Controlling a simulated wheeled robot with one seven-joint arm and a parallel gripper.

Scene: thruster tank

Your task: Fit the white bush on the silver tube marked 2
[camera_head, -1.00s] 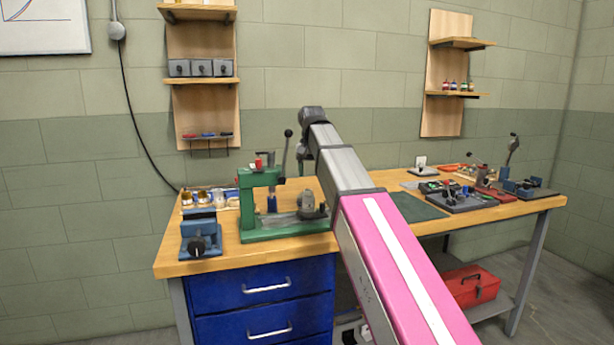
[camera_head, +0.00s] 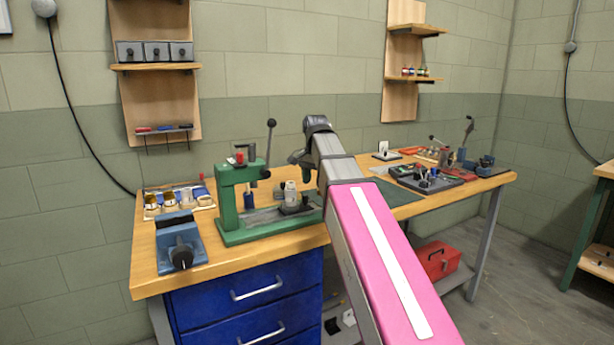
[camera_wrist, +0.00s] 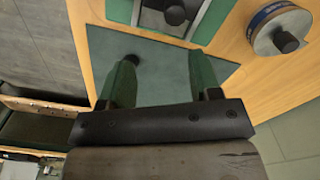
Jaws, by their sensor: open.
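My gripper (camera_wrist: 162,80) is open and empty in the wrist view, with its two green fingers spread above a dark green mat. The same mat (camera_head: 398,196) lies on the bench in the head view. My arm reaches over the bench there, its far end beside the green press. A grey cylinder (camera_head: 291,192) stands on the press base; I cannot read any mark on it. I cannot pick out the white bush or a tube marked 2 in either view.
A green lever press (camera_head: 228,200) and a blue vise (camera_head: 180,240) stand on the bench's left part. A tray of small cups (camera_head: 168,200) lies behind the vise. A dark tray of parts (camera_head: 425,180) lies to the right. A red toolbox (camera_head: 438,260) sits below.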

